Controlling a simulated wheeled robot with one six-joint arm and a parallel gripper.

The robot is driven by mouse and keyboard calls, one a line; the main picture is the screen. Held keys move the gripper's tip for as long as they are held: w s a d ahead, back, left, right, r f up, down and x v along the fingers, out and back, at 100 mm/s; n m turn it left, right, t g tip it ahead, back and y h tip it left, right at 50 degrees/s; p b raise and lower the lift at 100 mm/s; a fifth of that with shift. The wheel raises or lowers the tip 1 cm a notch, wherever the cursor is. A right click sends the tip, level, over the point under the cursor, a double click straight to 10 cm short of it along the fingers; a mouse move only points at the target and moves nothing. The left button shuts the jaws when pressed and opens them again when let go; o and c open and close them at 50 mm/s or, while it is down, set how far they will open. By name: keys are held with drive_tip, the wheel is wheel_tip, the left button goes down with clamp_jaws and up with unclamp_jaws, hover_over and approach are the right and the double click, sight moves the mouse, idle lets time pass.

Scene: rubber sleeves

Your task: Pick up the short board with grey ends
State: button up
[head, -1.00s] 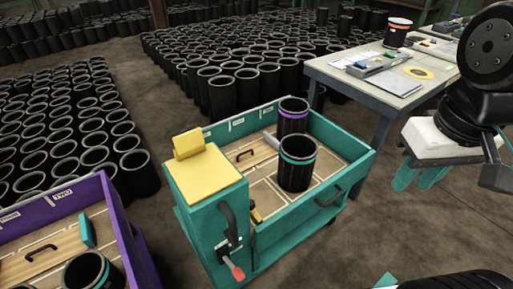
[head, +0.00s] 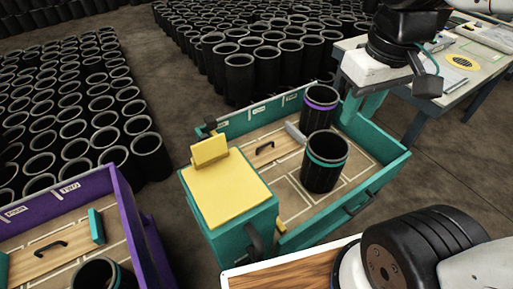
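The short board (head: 272,157) lies in the teal cart (head: 390,160), on its floor. It is pale wood with a black bar handle (head: 264,148) on top. One grey end (head: 295,132) shows at its right, beside the sleeves; its other end is hidden behind the yellow-topped box. My gripper (head: 362,106) has a white body and teal fingers. It hangs over the cart's back right corner, right of the board and apart from it. The fingers look spread, with nothing seen between them.
A purple-banded sleeve (head: 319,108) and a teal-banded sleeve (head: 324,163) stand close right of the board. The yellow-topped box (head: 228,190) rises at the cart's left. A purple cart (head: 125,200) stands left, holding a teal-ended board (head: 60,245). A worktable (head: 485,65) is behind right.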

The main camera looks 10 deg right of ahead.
drive_tip(key=w+n, duration=0.3)
drive_tip(key=w, duration=0.8)
drive_tip(key=n+g, duration=0.1)
drive_tip(key=n, duration=1.5)
hover_over(265, 145)
drive_tip(key=f, duration=4.5)
drive_tip(key=shift+d+f, duration=0.25)
drive_tip(key=shift+f, duration=0.1)
drive_tip(key=shift+n, duration=0.5)
drive_tip(key=f, duration=1)
drive_tip(key=shift+w+a+f, duration=0.15)
drive_tip(key=shift+w+f, duration=0.1)
clamp_jaws()
